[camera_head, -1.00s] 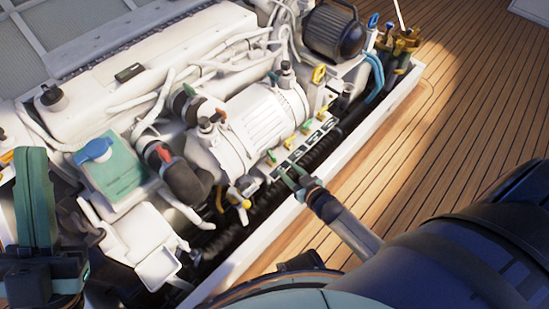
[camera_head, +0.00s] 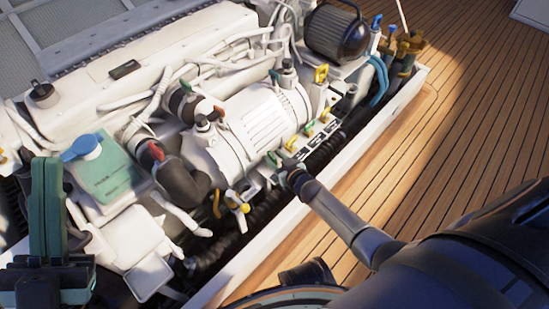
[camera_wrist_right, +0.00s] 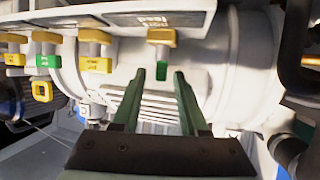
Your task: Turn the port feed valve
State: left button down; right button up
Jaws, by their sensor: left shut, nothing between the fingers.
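My left gripper (camera_head: 45,163) is shut and empty at the far left.
Other valve handles stand close by, one yellow (camera_wrist_right: 95,63) and one green-tipped (camera_wrist_right: 45,60). A white cylinder housing (camera_head: 262,122) lies behind the row and a black corrugated hose (camera_head: 325,152) in front. Wooden deck (camera_head: 450,120) is clear at right.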

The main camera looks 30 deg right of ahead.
grip_shut()
dwell(0.4)
jog(key=shift+d+r+n+y+p, duration=0.1)
jog(key=shift+r+n+y+p, duration=0.1)
jog(key=shift+n+y+p, duration=0.25)
jog(key=shift+w+n+y, duration=0.1)
jog(key=shift+n+y, duration=0.15)
jog(key=shift+f+n+g+y, duration=0.15)
jog(key=shift+n+g+y, duration=0.15)
jog(key=shift+n+y, duration=0.7)
